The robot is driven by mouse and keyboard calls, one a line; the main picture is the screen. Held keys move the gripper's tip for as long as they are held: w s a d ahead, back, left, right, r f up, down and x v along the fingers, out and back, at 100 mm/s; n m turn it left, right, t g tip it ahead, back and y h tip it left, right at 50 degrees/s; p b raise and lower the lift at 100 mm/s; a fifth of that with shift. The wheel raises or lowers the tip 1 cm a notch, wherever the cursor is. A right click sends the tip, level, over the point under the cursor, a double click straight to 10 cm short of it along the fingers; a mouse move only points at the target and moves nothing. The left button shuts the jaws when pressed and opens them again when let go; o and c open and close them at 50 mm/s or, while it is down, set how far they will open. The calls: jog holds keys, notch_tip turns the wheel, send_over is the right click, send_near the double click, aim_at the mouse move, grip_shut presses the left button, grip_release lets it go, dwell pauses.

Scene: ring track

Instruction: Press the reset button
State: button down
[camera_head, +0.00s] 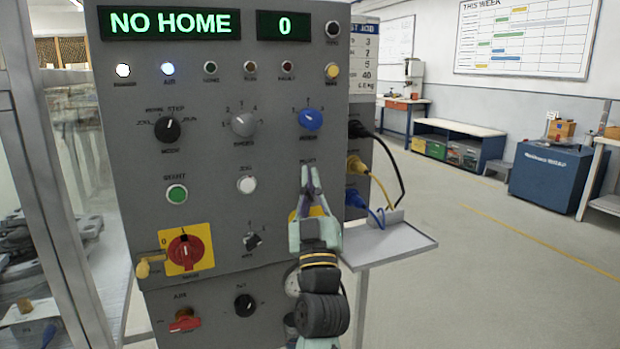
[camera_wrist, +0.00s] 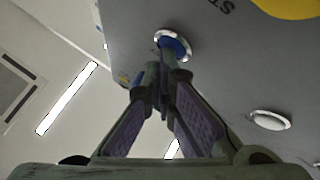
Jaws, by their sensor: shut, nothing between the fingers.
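The reset button is a blue button (camera_wrist: 178,48) in a silver ring on the grey control panel (camera_head: 215,205), seen in the wrist view. In the head view my gripper (camera_head: 308,170) hides it, below a small blurred label. My gripper is shut and empty, its fingertips together. In the wrist view the tips of my gripper (camera_wrist: 160,70) overlap the lower left edge of the button; I cannot tell whether they touch it.
A white button (camera_head: 246,184) and a green start button (camera_head: 176,194) lie to the left. A blue knob (camera_head: 311,119) is above. A yellow plate (camera_head: 292,214) is partly behind my gripper. Cables and a shelf (camera_head: 390,243) are at the right; the floor beyond is open.

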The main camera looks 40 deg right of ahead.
jog(key=shift+s+a+b, duration=0.2)
jog(key=shift+s+b, duration=0.1)
jog(key=shift+s, duration=0.5)
jog(key=s, duration=0.2)
jog(key=s+a+b, duration=0.1)
jog(key=s, duration=0.2)
jog(key=shift+a, duration=0.1)
dwell(0.9)
